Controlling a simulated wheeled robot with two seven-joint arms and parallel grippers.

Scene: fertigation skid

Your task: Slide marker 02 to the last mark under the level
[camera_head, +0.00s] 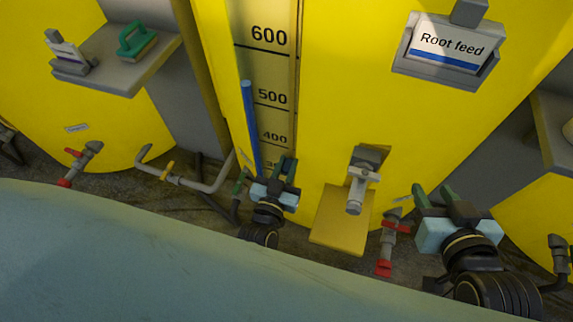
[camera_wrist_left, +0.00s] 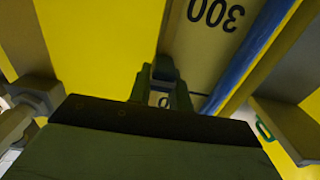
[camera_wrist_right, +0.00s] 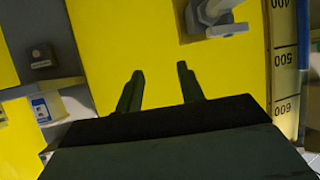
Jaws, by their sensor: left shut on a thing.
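The scale strip (camera_head: 270,70) on the yellow tank reads 600, 500, 400 downward, with the lower numbers partly hidden. A blue level column (camera_head: 249,120) stands beside it, its top between the 500 and 600 marks. My left gripper (camera_head: 287,168) is at the low end of the scale. In the left wrist view it (camera_wrist_left: 161,85) is shut on a small grey piece (camera_wrist_left: 162,70), likely marker 02, on the strip below 300. Its label cannot be read. My right gripper (camera_head: 433,196) is open and empty in front of the tank, apart from the scale.
A root feed sign (camera_head: 447,45) is at upper right. A tap (camera_head: 358,182) above a yellow plate (camera_head: 340,220) sits between my grippers. A red-handled valve (camera_head: 390,240) is near my right gripper.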

